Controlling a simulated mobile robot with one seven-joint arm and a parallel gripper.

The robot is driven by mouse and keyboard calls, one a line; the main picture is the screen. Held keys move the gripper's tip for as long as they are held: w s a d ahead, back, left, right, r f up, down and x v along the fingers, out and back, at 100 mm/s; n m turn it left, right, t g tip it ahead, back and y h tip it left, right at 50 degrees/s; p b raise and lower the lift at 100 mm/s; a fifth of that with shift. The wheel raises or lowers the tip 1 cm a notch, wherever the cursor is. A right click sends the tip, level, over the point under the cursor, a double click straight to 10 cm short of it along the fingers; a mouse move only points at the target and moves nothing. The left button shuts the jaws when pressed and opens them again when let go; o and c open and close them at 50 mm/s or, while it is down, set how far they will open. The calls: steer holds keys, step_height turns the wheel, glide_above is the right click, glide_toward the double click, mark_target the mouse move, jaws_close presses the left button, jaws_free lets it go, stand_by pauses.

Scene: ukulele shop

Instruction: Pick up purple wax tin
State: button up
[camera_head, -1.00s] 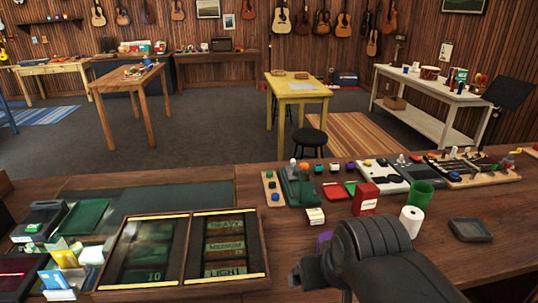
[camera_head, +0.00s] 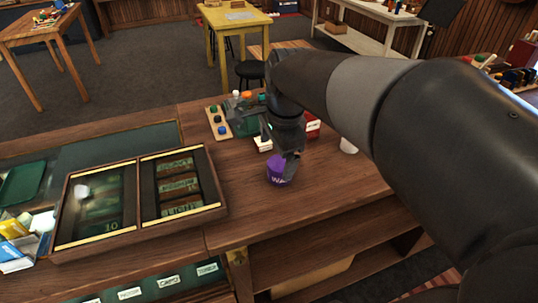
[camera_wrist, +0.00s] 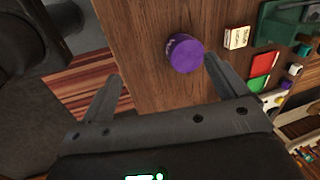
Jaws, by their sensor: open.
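The purple wax tin (camera_head: 277,172) stands on the wooden counter, right of the string display case, with white lettering on its side. In the wrist view the purple tin (camera_wrist: 186,52) lies ahead of my gripper (camera_wrist: 163,82), near the tip of the right finger and well off the left finger. My gripper (camera_head: 278,148) is open and empty. In the head view it is just above and behind the tin, and its fingers hide part of the tin's top. I cannot tell whether a finger touches the tin.
The display case (camera_head: 140,203) stands left of the tin.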

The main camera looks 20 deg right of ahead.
mark_target(281, 162)
steer(key=w+d+f+m, duration=0.1)
steer(key=w+m, duration=0.1)
steer(key=m, duration=0.2)
steer(key=w+d+f+m+g, duration=0.1)
steer(key=w+d+m, duration=0.1)
steer(key=w+m, duration=0.1)
steer(key=w+d+f+m+g, duration=0.1)
steer(key=w+m, duration=0.1)
steer(key=m, duration=0.3)
steer(key=shift+w+d, duration=0.2)
steer(key=shift+w, duration=0.05)
steer(key=shift+w+d+f+m, duration=0.25)
steer(key=shift+w+f+m, duration=0.1)
steer(key=shift+m, duration=0.35)
step_height(281, 162, down, 5)
steer(key=shift+f, duration=0.1)
steer(key=shift+s+a+f, duration=0.1)
steer(key=shift+s+f, duration=0.05)
steer(key=shift+f, duration=1.25)
steer(key=shift+s+a+f, duration=0.1)
steer(key=shift+s+f, duration=0.05)
steer(key=shift+f, duration=1.2)
steer(key=shift+c, duration=0.2)
steer(key=c, duration=1.1)
steer(key=shift+r, duration=0.15)
steer(key=shift+c, duration=0.2)
